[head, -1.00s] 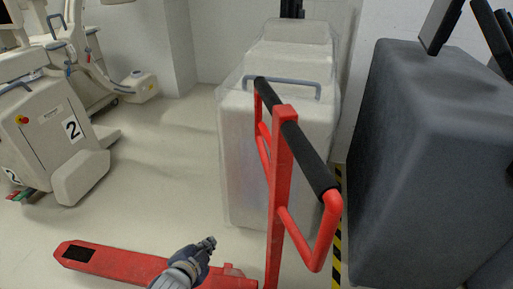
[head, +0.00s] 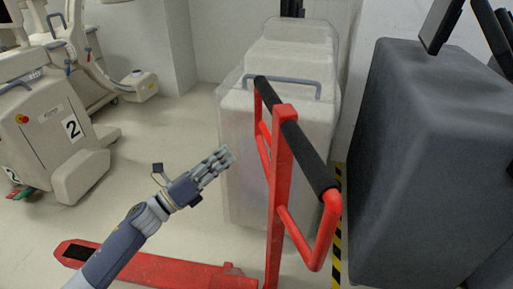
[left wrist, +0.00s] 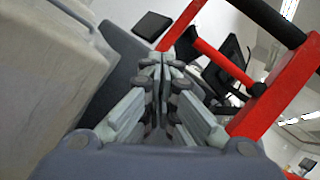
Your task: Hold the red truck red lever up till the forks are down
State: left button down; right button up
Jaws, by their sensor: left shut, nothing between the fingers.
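The red truck's upright handle (head: 282,190) stands in the middle of the head view, with a black grip bar (head: 300,150) on top. The handle also shows at the right of the left wrist view (left wrist: 285,90). I cannot pick out the red lever for certain from the other red bars. A red fork (head: 200,272) lies low at the bottom left, partly behind my left arm; I cannot tell its height off the floor. My left gripper (head: 226,156) is shut and empty, left of the handle and apart from it. My right gripper is not in view.
A plastic-covered pale cart (head: 285,60) stands just behind the handle. A dark covered cart (head: 430,160) stands close on the right, beside yellow-black floor tape (head: 337,240). Pale machines (head: 75,150) stand at the left. The floor (head: 160,130) between is clear.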

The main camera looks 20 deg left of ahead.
aim_at(268, 137)
pick_arm(q)
jog(key=s+m+g+h, duration=0.1)
jog(key=m+g, duration=0.1)
jog(key=m, duration=0.2)
jog(key=s+r+m+g+h, duration=0.1)
jog(key=m+g+h, duration=0.1)
jog(key=m, duration=0.2)
jog(key=s+m+g+h, duration=0.1)
jog(key=m+g+h, duration=0.1)
jog(key=m+g, duration=0.1)
jog(key=shift+r+m, duration=0.2)
jog(key=shift+m, duration=0.4)
jog(key=p+x, duration=0.4)
jog(key=x, duration=0.6)
jog(key=shift+s, duration=0.1)
